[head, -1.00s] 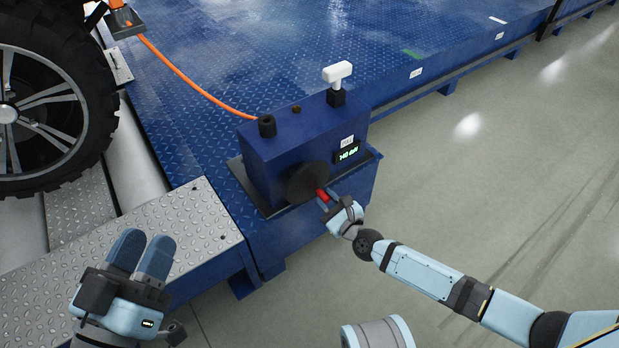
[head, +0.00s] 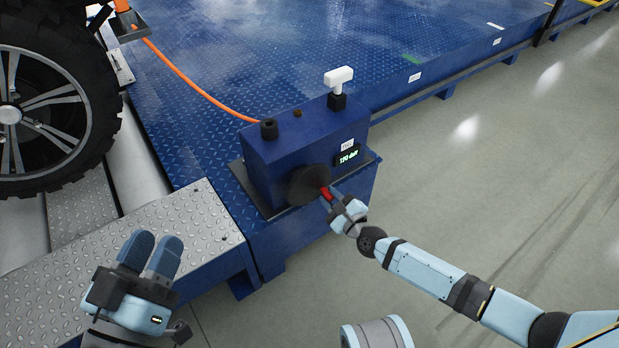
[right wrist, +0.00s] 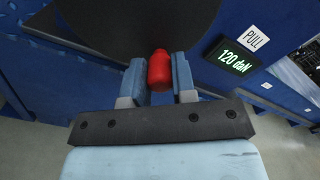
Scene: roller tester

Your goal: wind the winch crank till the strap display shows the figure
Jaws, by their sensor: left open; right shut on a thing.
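The blue winch box (head: 285,140) stands on the edge of the blue platform. Its dark round crank disc (head: 308,185) faces me, with a red crank handle (head: 327,193) on it. My right gripper (head: 332,199) is shut on the red handle, which shows between its fingers in the right wrist view (right wrist: 160,70). The strap display (head: 347,158) on the box, under a PULL label (right wrist: 254,38), reads 120 daN in the right wrist view (right wrist: 232,56). My left gripper (head: 152,252) is open and empty above the tread-plate step, away from the winch.
An orange strap (head: 190,80) runs from the box to the upper left. A large tyre (head: 60,90) is at the left. Grey floor (head: 480,210) is clear at right.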

